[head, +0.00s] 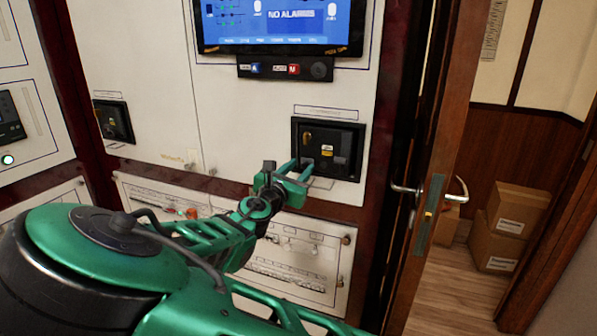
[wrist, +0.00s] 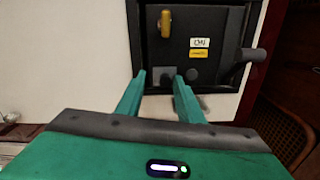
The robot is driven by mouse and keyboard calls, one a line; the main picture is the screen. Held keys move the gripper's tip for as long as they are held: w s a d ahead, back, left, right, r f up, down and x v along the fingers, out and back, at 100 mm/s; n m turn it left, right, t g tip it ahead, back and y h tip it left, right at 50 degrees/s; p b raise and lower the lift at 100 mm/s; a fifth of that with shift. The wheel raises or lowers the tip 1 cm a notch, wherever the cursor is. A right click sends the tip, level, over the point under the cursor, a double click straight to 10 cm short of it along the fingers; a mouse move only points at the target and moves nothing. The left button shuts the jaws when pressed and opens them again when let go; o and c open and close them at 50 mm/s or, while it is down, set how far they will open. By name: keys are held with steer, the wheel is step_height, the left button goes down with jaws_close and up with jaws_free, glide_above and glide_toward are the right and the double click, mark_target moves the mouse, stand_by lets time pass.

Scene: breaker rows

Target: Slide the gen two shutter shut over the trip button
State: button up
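The black breaker unit (head: 341,137) is set in the white panel, right of centre in the head view, and fills the upper part of the wrist view (wrist: 226,30). It carries a brass handle (wrist: 165,23), a white and a yellow label, and a dark lever (wrist: 255,55) at its right. A small grey plate (wrist: 163,74) and a dark rounded piece (wrist: 192,75) sit low on its face; I cannot tell which is the shutter or the button. My gripper (head: 301,168) is open, its green fingertips (wrist: 160,76) in front of the grey plate. Contact is unclear.
A similar black unit (head: 114,122) is in the panel at the left. A screen (head: 279,24) reading NO ALARMS and a button strip (head: 286,69) are above. An open wooden door (head: 425,190) with a metal handle stands close at the right; boxes (head: 515,208) lie beyond.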

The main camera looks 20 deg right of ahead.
steer(key=shift+s, duration=0.1)
steer(key=v, duration=1)
steer(key=shift+a, duration=0.25)
steer(key=shift+s+f, duration=0.1)
